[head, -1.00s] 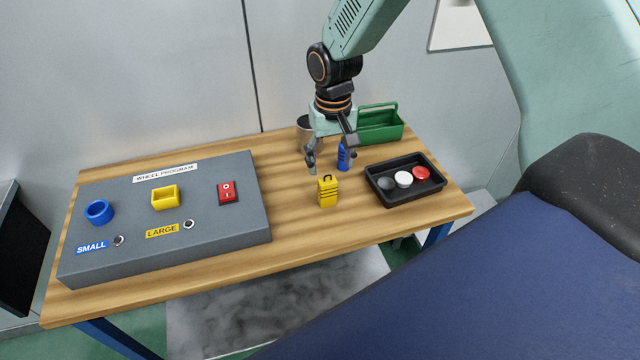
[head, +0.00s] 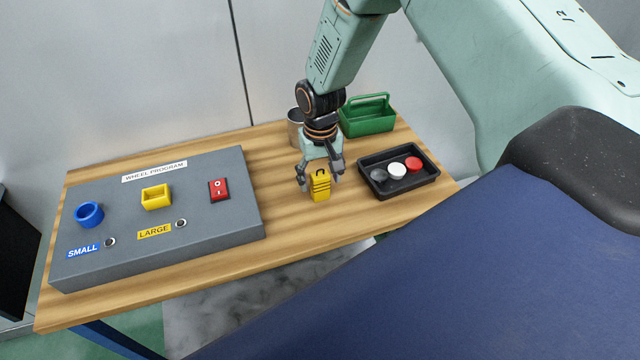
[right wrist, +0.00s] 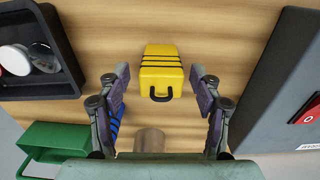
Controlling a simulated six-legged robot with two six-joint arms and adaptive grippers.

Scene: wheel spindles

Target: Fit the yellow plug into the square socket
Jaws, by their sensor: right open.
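The yellow plug (head: 319,186) stands upright on the wooden table, with dark bands and a black loop on top. My right gripper (head: 319,180) is open just behind and above it. In the right wrist view the plug (right wrist: 161,72) lies ahead, between the lines of the two open fingers (right wrist: 161,80), with a gap on each side. The yellow square socket (head: 156,197) is on the grey panel (head: 220,235), above the LARGE label, and looks empty. My left gripper is not in view.
A black tray (head: 425,182) with several round caps lies right of the plug. A green carrier (head: 367,118) and a metal cup (head: 295,128) stand behind. The blue round socket (head: 89,214) and red switch (head: 219,190) are on the panel. A blue object (right wrist: 115,125) is partly hidden behind a finger.

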